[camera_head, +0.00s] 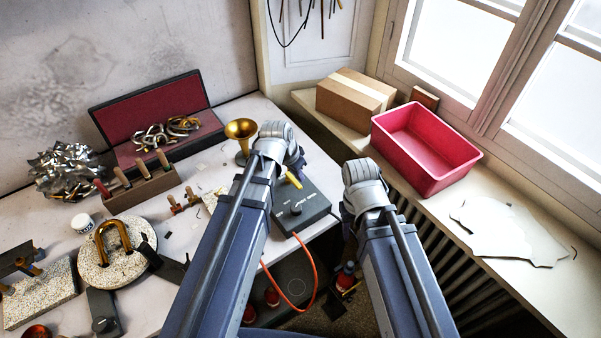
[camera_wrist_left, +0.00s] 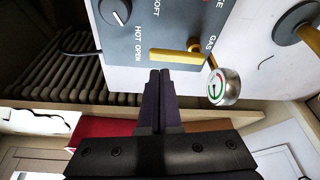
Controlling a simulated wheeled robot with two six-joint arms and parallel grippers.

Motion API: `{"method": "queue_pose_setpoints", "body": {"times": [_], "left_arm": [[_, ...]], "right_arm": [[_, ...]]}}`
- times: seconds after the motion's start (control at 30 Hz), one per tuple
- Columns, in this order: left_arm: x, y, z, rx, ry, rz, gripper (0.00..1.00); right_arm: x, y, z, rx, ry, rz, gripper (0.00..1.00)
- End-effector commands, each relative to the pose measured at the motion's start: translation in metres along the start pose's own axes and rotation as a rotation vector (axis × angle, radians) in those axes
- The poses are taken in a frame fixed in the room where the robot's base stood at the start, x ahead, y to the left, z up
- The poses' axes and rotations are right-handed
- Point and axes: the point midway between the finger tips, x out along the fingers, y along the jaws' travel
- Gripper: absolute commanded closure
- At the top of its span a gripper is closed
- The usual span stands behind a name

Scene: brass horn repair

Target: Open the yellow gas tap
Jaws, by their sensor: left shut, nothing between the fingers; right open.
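The gas tap's yellow lever (camera_wrist_left: 175,57) lies flat on the grey control box (camera_wrist_left: 160,25) in the left wrist view, its free end beside the printed word OPEN. It also shows in the head view as a short yellow bar (camera_head: 293,180). A round gauge (camera_wrist_left: 222,88) with a green and red dial sits by its pivot, near the word GAS. My left gripper (camera_wrist_left: 160,76) is shut and empty, its fingertips close to the lever; I cannot tell whether they touch. My right gripper (camera_head: 350,222) hangs right of the bench, open, its fingers mostly hidden by the wrist.
A brass bell (camera_head: 241,130) stands behind my left wrist. An orange hose (camera_head: 308,293) hangs below the bench edge. A red bin (camera_head: 425,145) and a cardboard box (camera_head: 352,95) stand on the window sill. Tools and a round stone block (camera_head: 90,270) fill the bench at left.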

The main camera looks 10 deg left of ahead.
Motion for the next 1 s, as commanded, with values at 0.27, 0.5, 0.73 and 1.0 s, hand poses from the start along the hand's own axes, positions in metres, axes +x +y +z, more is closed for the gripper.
{"method": "queue_pose_setpoints", "body": {"times": [0.27, 0.5, 0.73, 1.0], "left_arm": [[-0.043, 0.001, -0.001, 0.001, 0.0, 0.0, 1.0], [-0.046, 0.0, 0.0, 0.001, 0.0, 0.001, 1.0], [-0.045, 0.0, 0.0, 0.001, 0.0, 0.0, 1.0], [-0.043, 0.015, 0.006, -0.01, -0.032, 0.005, 1.0]], "right_arm": [[-0.04, 0.004, 0.002, -0.001, 0.0, 0.0, 0.5], [-0.043, 0.004, 0.003, -0.002, 0.0, 0.0, 0.5], [-0.043, 0.004, 0.003, -0.002, 0.0, 0.0, 0.5], [-0.041, 0.004, 0.002, -0.001, 0.0, 0.0, 0.5]]}}
